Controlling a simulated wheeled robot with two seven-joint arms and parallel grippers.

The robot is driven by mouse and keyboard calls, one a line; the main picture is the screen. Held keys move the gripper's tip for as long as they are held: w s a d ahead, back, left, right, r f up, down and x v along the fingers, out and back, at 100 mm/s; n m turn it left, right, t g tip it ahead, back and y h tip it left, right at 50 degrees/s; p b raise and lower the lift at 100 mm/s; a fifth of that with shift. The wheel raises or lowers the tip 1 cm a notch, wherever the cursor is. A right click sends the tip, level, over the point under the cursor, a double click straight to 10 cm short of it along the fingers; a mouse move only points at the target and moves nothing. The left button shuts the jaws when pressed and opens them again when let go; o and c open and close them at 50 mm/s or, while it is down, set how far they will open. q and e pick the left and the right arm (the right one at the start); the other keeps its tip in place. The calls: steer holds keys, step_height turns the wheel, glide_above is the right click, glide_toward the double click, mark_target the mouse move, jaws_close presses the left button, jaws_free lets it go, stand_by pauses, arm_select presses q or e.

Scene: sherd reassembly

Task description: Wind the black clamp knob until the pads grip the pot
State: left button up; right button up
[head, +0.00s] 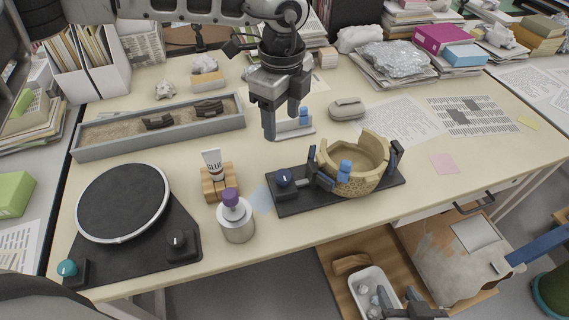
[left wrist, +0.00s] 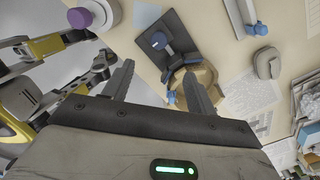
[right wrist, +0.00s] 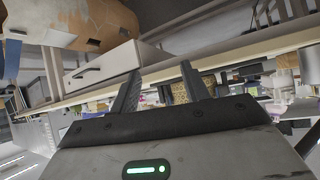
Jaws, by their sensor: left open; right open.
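The clamp's dark base (head: 300,206) lies near the table's front edge. Its round, dark bluish knob (head: 284,178) stands at the left end and also shows in the left wrist view (left wrist: 158,40). The tan pot (head: 353,180), with a broken, uneven rim, sits between the upright black pads; it also shows in the left wrist view (left wrist: 207,74). I cannot tell whether the pads touch it. Blue clips (head: 344,169) sit on its wall. My left gripper (head: 284,130) is open and empty, above and behind the clamp. My right gripper (head: 412,298) is open and empty, low beyond the front edge.
A turntable (head: 123,203), a purple-topped jar (head: 236,220) and a glue tube (head: 212,163) in a wooden block stand left of the clamp. A sand tray (head: 100,146) holds dark sherds behind. Papers lie right.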

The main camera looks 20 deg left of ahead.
mark_target(283, 175)
arm_select(q)
step_height(283, 175, down, 15)
steer(key=shift+s+f+p, duration=0.1)
steer(key=shift+f+p, duration=0.1)
steer(key=shift+p, duration=0.65)
steer(key=shift+d, duration=0.1)
steer(key=c, duration=1)
